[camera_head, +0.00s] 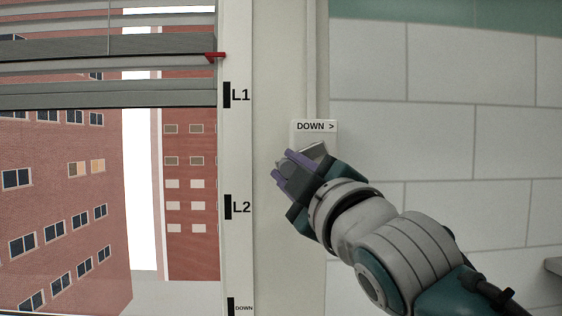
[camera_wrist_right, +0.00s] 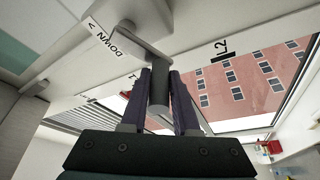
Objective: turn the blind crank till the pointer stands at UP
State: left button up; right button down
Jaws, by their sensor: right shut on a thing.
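The crank has a flat grey arm (camera_head: 314,150) below the plate marked "DOWN >" (camera_head: 316,127) on the window frame. My right gripper (camera_head: 287,168) is shut on the crank's handle; in the right wrist view the grey handle (camera_wrist_right: 159,92) sits between the two purple fingers. The red pointer (camera_head: 215,57) stands on the window frame's edge, above the L1 mark (camera_head: 227,95) and level with the blind's lower slats. The blind (camera_head: 100,92) hangs across the top of the window. The UP mark is not in view. My left gripper is not in view.
The L2 mark (camera_head: 228,207) and a small DOWN mark (camera_head: 230,306) are lower on the frame. A white block wall (camera_head: 450,110) lies to the right. Brick buildings show through the glass. A grey edge (camera_head: 554,266) juts in at the far right.

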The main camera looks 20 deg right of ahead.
jog(key=shift+a, duration=0.2)
jog(key=shift+s+d+f+b, duration=0.1)
jog(key=shift+d+f+b, duration=0.2)
jog(key=shift+f, duration=0.3)
jog(key=shift+s+d+f+b, duration=0.1)
jog(key=shift+d+f+b, duration=0.1)
jog(key=shift+d+f, duration=0.3)
jog(key=shift+a+f, duration=0.1)
jog(key=shift+s+d+f, duration=0.1)
jog(key=shift+d+f, duration=0.25)
jog(key=shift+d, duration=0.3)
jog(key=shift+s+d+f, duration=0.1)
jog(key=shift+d+f, duration=0.25)
jog(key=shift+d, duration=0.25)
